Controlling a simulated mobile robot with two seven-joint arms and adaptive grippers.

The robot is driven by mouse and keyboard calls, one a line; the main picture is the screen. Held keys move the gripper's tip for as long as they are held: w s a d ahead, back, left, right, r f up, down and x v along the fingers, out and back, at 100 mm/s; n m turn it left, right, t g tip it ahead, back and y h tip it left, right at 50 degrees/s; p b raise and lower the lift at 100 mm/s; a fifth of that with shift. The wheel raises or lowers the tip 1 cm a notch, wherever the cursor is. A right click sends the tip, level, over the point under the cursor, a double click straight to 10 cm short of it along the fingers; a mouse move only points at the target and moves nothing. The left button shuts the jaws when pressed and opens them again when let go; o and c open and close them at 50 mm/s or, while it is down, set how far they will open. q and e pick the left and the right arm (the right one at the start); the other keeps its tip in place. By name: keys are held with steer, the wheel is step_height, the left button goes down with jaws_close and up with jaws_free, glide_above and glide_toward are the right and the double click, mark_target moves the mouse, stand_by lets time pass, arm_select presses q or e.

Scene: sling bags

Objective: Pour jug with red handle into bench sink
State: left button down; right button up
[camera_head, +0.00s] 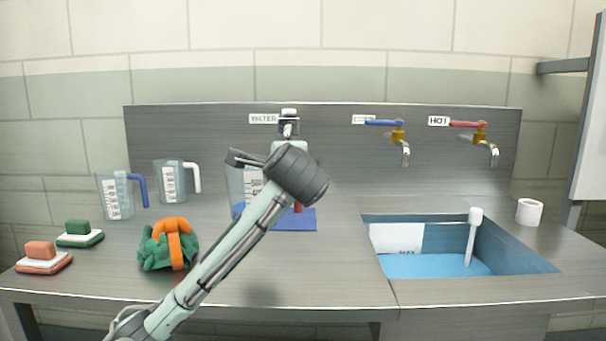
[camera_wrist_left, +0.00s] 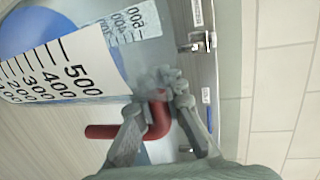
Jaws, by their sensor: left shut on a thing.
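The clear jug with the red handle (camera_head: 247,183) stands in the middle of the bench, partly hidden behind my left arm. Its black scale faces the left wrist view (camera_wrist_left: 85,70). My left gripper (camera_head: 302,188) is at the jug's right side. In the left wrist view its fingers (camera_wrist_left: 160,115) are shut around the red handle (camera_wrist_left: 157,118). In the head view the wrist hides the fingers and most of the handle. The bench sink (camera_head: 520,258) is at the right, with blue liquid in it. My right gripper is not in view.
A blue mat (camera_head: 300,220) lies by the jug. A water tap (camera_head: 288,125) is above; cold (camera_head: 397,135) and hot (camera_head: 482,140) taps overhang the sink. A white standpipe (camera_head: 473,238) rises inside it. Blue-handled (camera_head: 116,197) and white-handled (camera_head: 171,182) jugs stand left, behind a green-orange bundle (camera_head: 160,250).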

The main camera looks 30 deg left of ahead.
mark_target(264, 157)
arm_select(q)
steer(key=s, duration=0.1)
steer(key=s+a+r, duration=0.1)
steer(key=s+r, duration=0.1)
steer(key=shift+s+a+r, duration=0.1)
steer(key=shift+s+a, duration=0.15)
steer(key=shift+s, duration=0.15)
steer(key=shift+s+a+r, duration=0.1)
steer(key=shift+s+r, duration=0.15)
steer(key=shift+s, duration=0.1)
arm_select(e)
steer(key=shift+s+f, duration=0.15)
